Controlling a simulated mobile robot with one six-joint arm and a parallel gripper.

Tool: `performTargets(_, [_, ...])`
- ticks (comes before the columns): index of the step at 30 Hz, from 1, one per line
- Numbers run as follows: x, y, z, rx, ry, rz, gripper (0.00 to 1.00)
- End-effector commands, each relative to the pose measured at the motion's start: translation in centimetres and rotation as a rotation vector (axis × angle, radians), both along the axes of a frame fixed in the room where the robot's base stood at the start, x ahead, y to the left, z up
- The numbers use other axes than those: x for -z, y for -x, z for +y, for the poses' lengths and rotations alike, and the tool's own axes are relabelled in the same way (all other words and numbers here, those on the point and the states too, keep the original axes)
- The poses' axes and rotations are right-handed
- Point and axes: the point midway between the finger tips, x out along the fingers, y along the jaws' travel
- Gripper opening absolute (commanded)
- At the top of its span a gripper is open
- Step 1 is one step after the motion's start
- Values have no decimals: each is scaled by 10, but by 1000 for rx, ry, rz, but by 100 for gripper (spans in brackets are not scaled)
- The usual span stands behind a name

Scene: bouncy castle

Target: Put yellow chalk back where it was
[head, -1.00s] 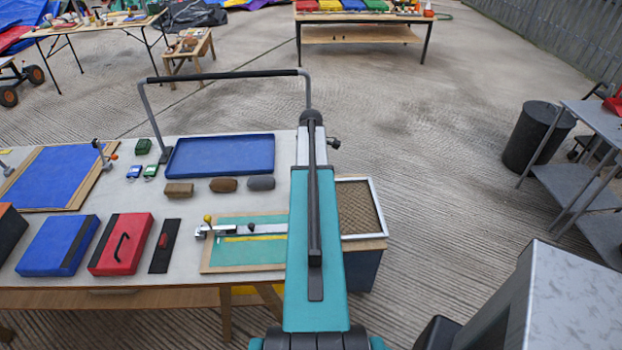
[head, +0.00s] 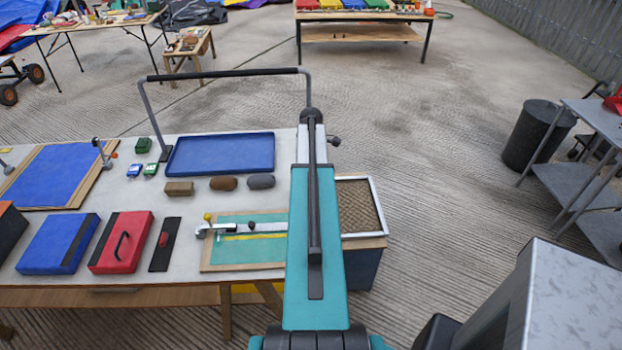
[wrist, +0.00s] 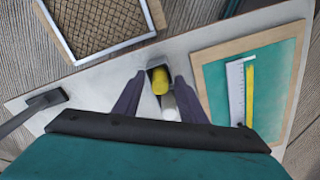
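In the wrist view a short yellow cylinder (wrist: 160,81), which looks like the yellow chalk, sits at a small dark grey holder (wrist: 152,63) on the pale tabletop. A white cylinder (wrist: 168,108) lies just below it in the picture. My gripper (wrist: 160,78) is open, with its two purple fingers on either side of the yellow cylinder. Gaps show between the fingers and the cylinder, and I see no grip on it. Whether the cylinder stands inside the holder or only against it is unclear. In the head view my own arm hides the gripper and this spot.
A green board (head: 221,251) with a metal rail (head: 270,228) and yellow strip lies left of my arm. A mesh-filled frame (head: 357,207) is to its right. A blue tray (head: 221,154), several blocks and a red case (head: 122,243) occupy the table.

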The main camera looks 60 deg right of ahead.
Motion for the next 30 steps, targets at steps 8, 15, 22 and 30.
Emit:
performTargets(8, [-18, 0, 0, 0, 2, -1, 38])
performTargets(15, [-43, 0, -1, 1, 2, -1, 38])
performTargets(22, [-67, 0, -1, 1, 2, -1, 38])
performTargets(30, [-96, 0, -1, 1, 1, 0, 38])
